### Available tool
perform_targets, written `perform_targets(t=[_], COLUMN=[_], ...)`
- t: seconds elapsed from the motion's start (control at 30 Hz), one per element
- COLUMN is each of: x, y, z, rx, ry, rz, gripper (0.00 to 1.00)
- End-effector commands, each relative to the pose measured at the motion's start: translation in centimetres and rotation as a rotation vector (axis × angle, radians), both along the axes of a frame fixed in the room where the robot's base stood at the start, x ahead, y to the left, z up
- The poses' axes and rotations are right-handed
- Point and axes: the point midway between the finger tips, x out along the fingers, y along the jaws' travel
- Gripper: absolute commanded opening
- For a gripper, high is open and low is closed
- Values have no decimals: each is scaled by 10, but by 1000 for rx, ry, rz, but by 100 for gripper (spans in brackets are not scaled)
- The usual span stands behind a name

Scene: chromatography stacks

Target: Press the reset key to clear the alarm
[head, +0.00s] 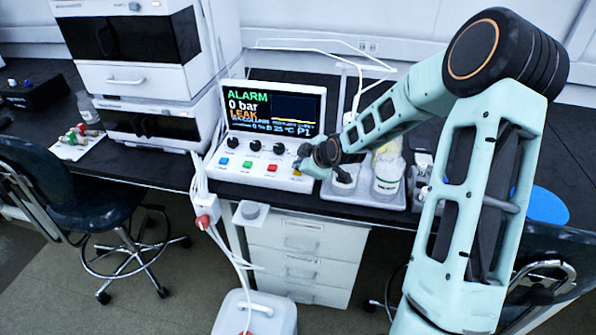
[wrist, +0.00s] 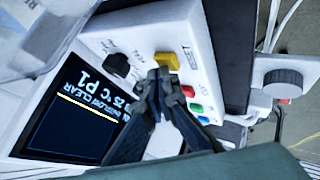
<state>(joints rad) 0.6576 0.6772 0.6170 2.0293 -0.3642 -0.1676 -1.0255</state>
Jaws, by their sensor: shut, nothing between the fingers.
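The control unit (head: 250,186) is a white sloped console on the bench, with a screen (head: 272,105) reading ALARM, 0 bar and LEAK. Its front row has a blue key (head: 223,161), a green key (head: 247,165), a red key (head: 272,168) and a yellow key (head: 297,173) at the right end. My gripper (head: 299,161) is shut and empty, over the yellow key end. In the wrist view, the fingertips (wrist: 160,76) are right beside the yellow key (wrist: 167,61); whether they touch it I cannot tell.
Black knobs (head: 255,145) stand behind the keys. A tray (head: 385,198) with bottles (head: 386,178) is just right of the console. White stacked modules (head: 140,80) stand at the left, with tubing along the console's left side. A stool (head: 85,190) is at lower left.

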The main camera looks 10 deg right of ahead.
Motion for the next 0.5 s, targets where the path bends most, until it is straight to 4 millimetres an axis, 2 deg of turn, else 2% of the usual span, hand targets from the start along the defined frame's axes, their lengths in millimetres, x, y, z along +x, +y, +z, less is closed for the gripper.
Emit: perform_targets(t=[0.5], x=[0], y=[0], z=[-7], rx=[0], ry=[1], rz=[1], gripper=[0])
